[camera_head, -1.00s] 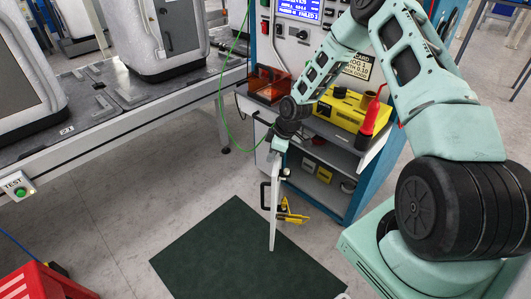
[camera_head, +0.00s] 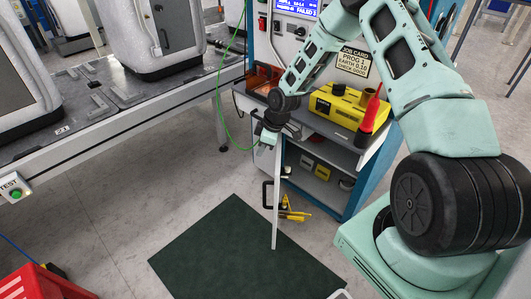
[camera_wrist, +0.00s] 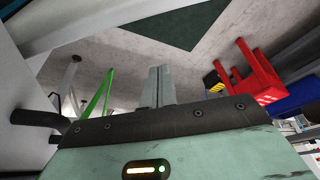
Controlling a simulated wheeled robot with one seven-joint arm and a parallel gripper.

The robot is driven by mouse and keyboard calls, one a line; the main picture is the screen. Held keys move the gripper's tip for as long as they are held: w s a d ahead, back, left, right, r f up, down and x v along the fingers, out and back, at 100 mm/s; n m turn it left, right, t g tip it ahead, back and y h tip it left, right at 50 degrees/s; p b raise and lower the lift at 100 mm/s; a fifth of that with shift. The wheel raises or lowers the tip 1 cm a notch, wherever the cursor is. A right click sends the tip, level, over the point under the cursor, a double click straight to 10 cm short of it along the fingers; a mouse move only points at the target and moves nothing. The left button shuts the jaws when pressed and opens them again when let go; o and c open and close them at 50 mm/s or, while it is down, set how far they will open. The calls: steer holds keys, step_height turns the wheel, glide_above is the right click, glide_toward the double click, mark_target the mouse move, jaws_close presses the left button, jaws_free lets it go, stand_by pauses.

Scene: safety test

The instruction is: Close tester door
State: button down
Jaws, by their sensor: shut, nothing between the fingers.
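The tester door (camera_head: 277,205) is a thin pale panel standing open from the tester cabinet, seen almost edge-on. Its black handle (camera_head: 266,194) is on its left side. My gripper (camera_head: 267,139) is at the door's upper end; whether it touches the door cannot be told. In the wrist view the two fingers (camera_wrist: 158,86) are together with nothing between them. A pale panel (camera_wrist: 22,85) with a black handle (camera_wrist: 40,118) fills the left of that view, beside the gripper. The cabinet (camera_head: 325,165) has open shelves, partly behind my arm.
A green mat (camera_head: 235,250) lies on the floor by the door. A green cable (camera_head: 221,105) hangs beside the cabinet. A yellow unit (camera_head: 335,110) and red-handled tool (camera_head: 369,113) sit on the cabinet top.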

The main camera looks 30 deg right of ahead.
mark_target(277, 178)
steer(key=v, duration=0.8)
steer(key=a+f+g+h+b, duration=0.4)
steer(key=a+f+h+b, duration=0.1)
steer(key=a+f, duration=0.25)
steer(key=s+d+f, duration=0.4)
steer(key=f, duration=0.4)
steer(key=shift+d+f, duration=0.3)
steer(key=shift+d, duration=0.1)
